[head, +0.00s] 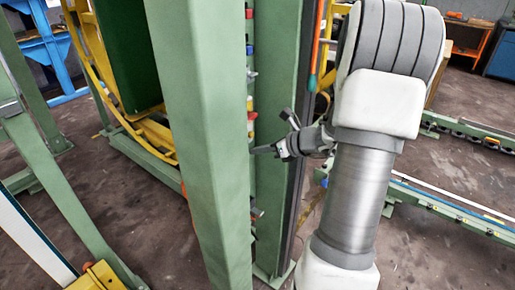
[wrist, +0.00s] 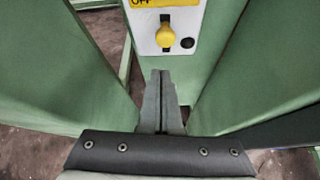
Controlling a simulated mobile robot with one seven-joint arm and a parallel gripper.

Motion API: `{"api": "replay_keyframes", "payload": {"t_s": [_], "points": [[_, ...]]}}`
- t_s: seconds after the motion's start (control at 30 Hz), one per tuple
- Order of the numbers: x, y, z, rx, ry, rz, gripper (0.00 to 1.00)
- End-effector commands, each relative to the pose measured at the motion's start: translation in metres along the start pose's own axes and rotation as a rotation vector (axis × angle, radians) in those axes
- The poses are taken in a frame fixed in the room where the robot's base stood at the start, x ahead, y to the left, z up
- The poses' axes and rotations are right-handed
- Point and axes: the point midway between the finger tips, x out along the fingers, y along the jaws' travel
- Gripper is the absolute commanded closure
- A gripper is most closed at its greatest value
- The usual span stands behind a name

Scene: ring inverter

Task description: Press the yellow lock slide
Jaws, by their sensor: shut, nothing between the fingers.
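The yellow lock slide (wrist: 166,38) shows in the wrist view as a rounded knob in a slot on a white plate (wrist: 146,45) fixed to a green post. My gripper (wrist: 161,75) is shut and empty, its fingertips pointing up the picture just below the slide. A gap seems to lie between the tips and the slide, though depth is hard to judge. In the head view my gripper (head: 256,151) reaches left between green posts, its tips close to the edge of the nearer post. I cannot tell the slide apart from other small coloured parts there.
A yellow label (wrist: 165,3) and a dark round hole (wrist: 187,43) are on the plate. Green walls flank my fingers on both sides. In the head view a large green post (head: 195,130) stands just left of my gripper, with a yellow ring frame (head: 88,60) behind it.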

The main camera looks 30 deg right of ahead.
Motion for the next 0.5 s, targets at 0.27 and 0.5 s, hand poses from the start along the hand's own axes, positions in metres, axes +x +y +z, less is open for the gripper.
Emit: {"api": "replay_keyframes", "payload": {"t_s": [0.27, 0.5], "points": [[-0.054, -0.004, -0.004, -0.001, -0.001, -0.005, 1.00], [-0.089, -0.003, -0.006, -0.001, -0.001, -0.001, 1.00]]}}
